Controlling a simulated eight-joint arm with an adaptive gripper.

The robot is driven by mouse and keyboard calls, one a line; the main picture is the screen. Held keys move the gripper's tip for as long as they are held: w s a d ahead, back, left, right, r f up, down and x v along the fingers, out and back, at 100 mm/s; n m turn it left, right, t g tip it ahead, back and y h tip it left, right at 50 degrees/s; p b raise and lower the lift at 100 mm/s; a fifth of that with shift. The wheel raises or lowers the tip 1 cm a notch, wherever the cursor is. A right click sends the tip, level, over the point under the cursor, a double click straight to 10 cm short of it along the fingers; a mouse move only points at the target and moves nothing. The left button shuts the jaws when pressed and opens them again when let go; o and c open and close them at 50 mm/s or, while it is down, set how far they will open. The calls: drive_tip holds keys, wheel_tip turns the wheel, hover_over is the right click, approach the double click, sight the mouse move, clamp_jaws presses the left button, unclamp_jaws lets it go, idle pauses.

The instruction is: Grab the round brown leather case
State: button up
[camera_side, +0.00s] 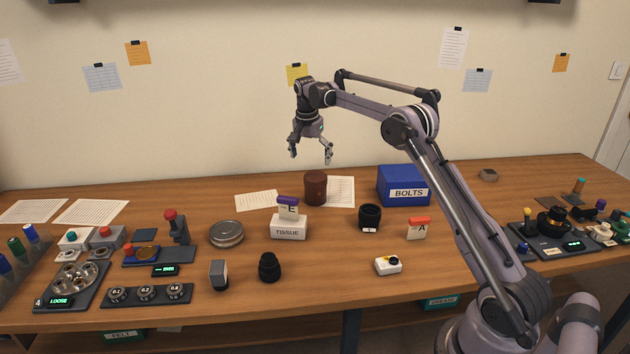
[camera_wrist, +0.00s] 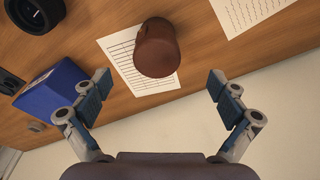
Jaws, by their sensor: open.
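The round brown leather case (camera_side: 315,187) stands upright near the back of the table, touching or overlapping a white printed sheet. It also shows in the wrist view (camera_wrist: 157,48), above the gap between my fingers and left of its middle. My gripper (camera_side: 311,157) is open and empty, hanging above the case near the wall. In the wrist view its two blue-padded fingers (camera_wrist: 159,83) are spread wide apart. The case is apart from both fingers.
A blue BOLTS box (camera_side: 403,186) stands right of the case. A black lens part (camera_side: 369,217) is in front, right. Printed sheets (camera_side: 256,201) lie flat nearby. The wall is close behind.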

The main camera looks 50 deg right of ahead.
sight(315, 176)
drive_tip(key=shift+d+f+m, duration=0.3)
drive_tip(key=shift+d+f, duration=0.35)
drive_tip(key=shift+f, duration=0.1)
drive_tip(key=f, duration=0.3)
drive_tip(key=d+f, duration=0.1)
drive_tip(key=f, duration=0.1)
drive_tip(key=shift+w+f, duration=0.1)
drive_tip(key=shift+f, duration=0.15)
drive_tip(key=shift+w+d+f, duration=0.1)
drive_tip(key=shift+d+f, duration=0.15)
drive_tip(key=shift+f, duration=0.6)
drive_tip(key=shift+s+d+f, duration=0.1)
drive_tip(key=shift+d+f, duration=0.1)
drive_tip(key=shift+f, duration=0.65)
drive_tip(key=shift+w+d+f, duration=0.1)
drive_tip(key=shift+d+f, duration=0.15)
drive_tip(key=shift+f, duration=0.6)
drive_tip(key=c, duration=1.4)
